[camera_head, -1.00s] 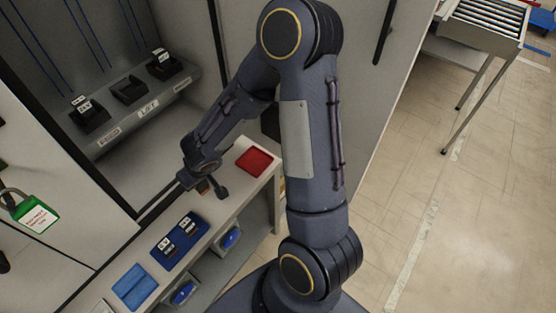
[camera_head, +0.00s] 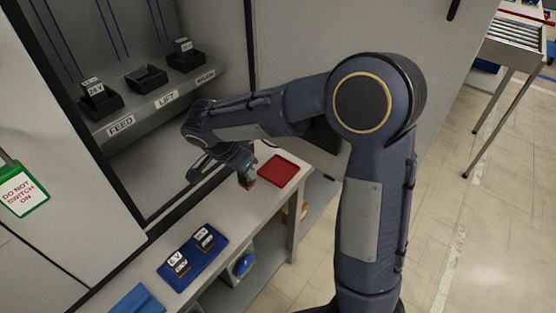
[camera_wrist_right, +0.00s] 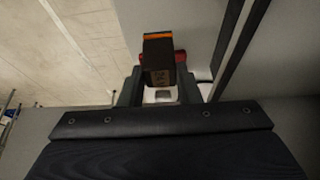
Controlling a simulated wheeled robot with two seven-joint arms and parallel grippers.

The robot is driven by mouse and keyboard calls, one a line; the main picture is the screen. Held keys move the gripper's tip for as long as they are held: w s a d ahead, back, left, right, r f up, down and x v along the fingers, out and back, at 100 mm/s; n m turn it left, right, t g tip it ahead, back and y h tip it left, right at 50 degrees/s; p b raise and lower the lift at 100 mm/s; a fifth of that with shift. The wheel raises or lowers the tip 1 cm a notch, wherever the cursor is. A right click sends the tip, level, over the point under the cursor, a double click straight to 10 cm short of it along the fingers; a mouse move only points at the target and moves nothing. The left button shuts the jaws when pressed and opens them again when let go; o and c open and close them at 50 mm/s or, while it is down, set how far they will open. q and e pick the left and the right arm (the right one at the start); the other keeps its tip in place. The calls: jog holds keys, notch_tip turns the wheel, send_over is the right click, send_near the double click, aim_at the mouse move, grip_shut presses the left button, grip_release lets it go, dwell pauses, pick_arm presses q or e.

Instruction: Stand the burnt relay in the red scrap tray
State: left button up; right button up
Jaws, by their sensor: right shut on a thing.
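The burnt relay (camera_wrist_right: 158,62) is a dark block with an orange stripe across its top edge in the right wrist view. My right gripper (camera_wrist_right: 159,84) is shut on it, with a finger on either side. In the head view the relay (camera_head: 248,183) shows small and dark below my right gripper (camera_head: 244,172), with a reddish-orange patch. The red scrap tray (camera_head: 284,168) lies on the bench just right of the gripper; the part I see is empty. The gripper and relay are near its left edge. I cannot tell their exact height. My left gripper is out of view.
A blue tray (camera_head: 172,272) with two labelled relays lies nearer on the bench (camera_head: 222,222). The cabinet has a FEED socket (camera_head: 98,108), an empty LIFT socket (camera_head: 147,78) and a filled third socket (camera_head: 187,64). A green tag (camera_head: 22,190) hangs at left.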

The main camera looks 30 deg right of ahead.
jog(key=w+d+p, duration=0.2)
jog(key=w+d, duration=0.3)
jog(key=d, duration=0.7)
jog(key=f, duration=0.6)
jog(key=shift+w+d, duration=0.1)
jog(key=shift+d, duration=0.2)
jog(key=shift+w+d+f, duration=0.1)
jog(key=shift+d+f, duration=0.05)
jog(key=shift+f, duration=0.35)
jog(key=shift+f, duration=0.2)
jog(key=o, duration=1)
jog(key=shift+r, duration=0.1)
